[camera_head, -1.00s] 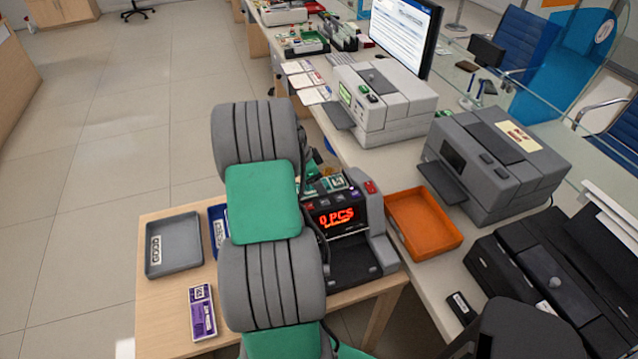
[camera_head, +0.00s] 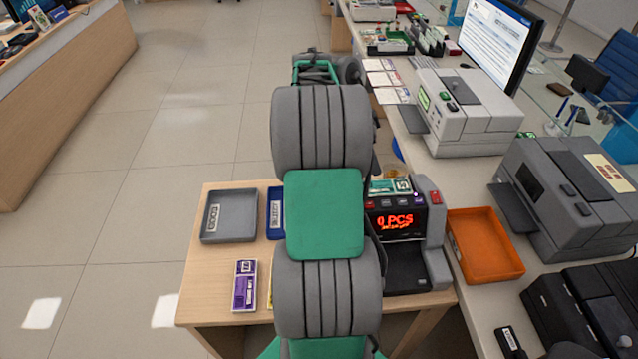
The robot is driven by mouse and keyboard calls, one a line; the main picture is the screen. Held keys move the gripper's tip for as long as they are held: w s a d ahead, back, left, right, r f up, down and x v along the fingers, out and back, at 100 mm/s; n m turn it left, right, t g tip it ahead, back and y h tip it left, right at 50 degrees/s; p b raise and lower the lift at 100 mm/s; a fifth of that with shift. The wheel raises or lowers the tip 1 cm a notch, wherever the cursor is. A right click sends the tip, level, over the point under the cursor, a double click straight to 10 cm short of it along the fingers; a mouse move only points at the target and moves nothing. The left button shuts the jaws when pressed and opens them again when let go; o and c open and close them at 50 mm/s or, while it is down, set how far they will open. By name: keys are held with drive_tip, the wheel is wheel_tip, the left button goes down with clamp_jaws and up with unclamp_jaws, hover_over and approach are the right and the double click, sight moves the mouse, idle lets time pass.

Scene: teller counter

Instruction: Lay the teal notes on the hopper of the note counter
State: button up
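The note counter (camera_head: 436,240) stands at the right end of the small wooden table, with "0 PCS" in red on its display. Teal-and-white notes (camera_head: 390,187) lie on its top, at the hopper above the display. My arm hides their left part. My grey and green arm runs up the middle of the picture, and its far end shows above the table. My gripper's fingers do not show, so I cannot see what they hold.
A grey tray (camera_head: 229,216) and a partly hidden blue tray (camera_head: 275,212) are left of my arm. Purple notes (camera_head: 244,285) and a mostly hidden yellow bundle (camera_head: 269,291) lie in front. An orange tray (camera_head: 484,246) and grey machines (camera_head: 575,195) stand on the right-hand counter.

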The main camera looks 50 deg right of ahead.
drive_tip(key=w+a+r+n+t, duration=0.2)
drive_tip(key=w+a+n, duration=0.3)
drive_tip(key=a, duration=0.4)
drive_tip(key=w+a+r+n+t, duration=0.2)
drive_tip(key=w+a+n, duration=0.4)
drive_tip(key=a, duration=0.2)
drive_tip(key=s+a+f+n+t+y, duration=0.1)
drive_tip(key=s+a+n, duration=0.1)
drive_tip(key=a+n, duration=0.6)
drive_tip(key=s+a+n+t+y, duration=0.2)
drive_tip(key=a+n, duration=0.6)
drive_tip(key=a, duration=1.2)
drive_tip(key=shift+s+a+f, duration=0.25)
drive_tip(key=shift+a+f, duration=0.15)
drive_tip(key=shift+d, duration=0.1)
